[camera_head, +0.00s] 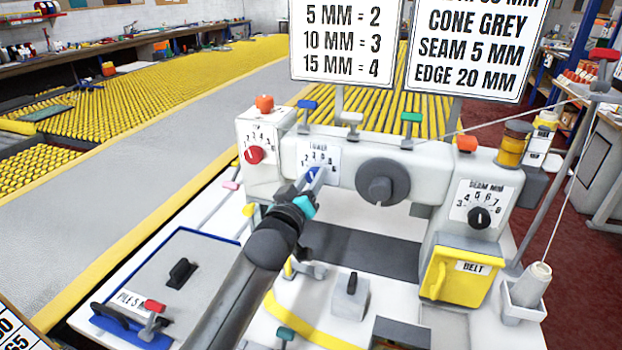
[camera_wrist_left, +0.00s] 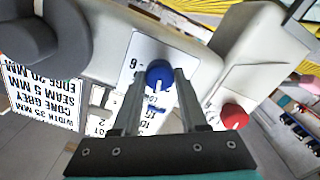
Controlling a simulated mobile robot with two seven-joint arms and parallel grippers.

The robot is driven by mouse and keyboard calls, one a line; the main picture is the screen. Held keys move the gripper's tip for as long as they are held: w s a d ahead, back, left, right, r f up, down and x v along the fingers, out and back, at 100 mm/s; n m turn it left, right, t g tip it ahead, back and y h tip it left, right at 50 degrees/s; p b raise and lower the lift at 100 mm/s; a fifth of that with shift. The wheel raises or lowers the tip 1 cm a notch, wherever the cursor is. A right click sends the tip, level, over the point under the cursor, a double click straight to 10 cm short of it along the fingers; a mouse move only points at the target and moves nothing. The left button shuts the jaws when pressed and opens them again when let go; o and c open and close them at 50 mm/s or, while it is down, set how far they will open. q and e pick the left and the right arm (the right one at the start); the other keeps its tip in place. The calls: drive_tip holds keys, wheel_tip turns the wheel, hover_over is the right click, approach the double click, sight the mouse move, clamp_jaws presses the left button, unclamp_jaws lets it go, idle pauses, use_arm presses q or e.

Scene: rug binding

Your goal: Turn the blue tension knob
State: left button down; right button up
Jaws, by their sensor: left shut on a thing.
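The blue tension knob (camera_wrist_left: 159,73) sits on the white dial plate marked "LOWER" on the sewing machine. In the head view the knob (camera_head: 313,175) shows only in part behind my left gripper (camera_head: 311,182). In the left wrist view the two fingers of my left gripper (camera_wrist_left: 159,82) stand on either side of the knob, shut on it. The numbered scale (camera_head: 320,157) shows above the knob in the head view; the exact pointer setting is too small to tell. My right gripper is in neither view.
A red knob (camera_head: 254,155) is on the machine's left end. A dark handwheel (camera_head: 383,181) and a black seam dial (camera_head: 481,217) are to the right. A yellow belt cover (camera_head: 461,275) and a cone of thread (camera_head: 534,283) stand at front right. Signs (camera_head: 472,48) rise behind.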

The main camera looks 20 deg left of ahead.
use_arm(q)
drive_tip(key=m+p, duration=0.2)
drive_tip(key=shift+r+m, duration=0.1)
drive_tip(key=shift+m, duration=0.3)
drive_tip(key=m+p, duration=0.1)
drive_tip(key=m, duration=0.1)
drive_tip(key=shift+m+p, duration=0.3)
drive_tip(key=shift+m, duration=0.1)
drive_tip(key=m+p, duration=0.1)
drive_tip(key=m, duration=0.1)
drive_tip(key=shift+d+m, duration=0.1)
drive_tip(key=shift+m, duration=0.2)
drive_tip(key=shift+m+p, duration=0.45)
drive_tip(key=shift+m, duration=1.15)
drive_tip(key=shift+c, duration=2.2)
unclamp_jaws()
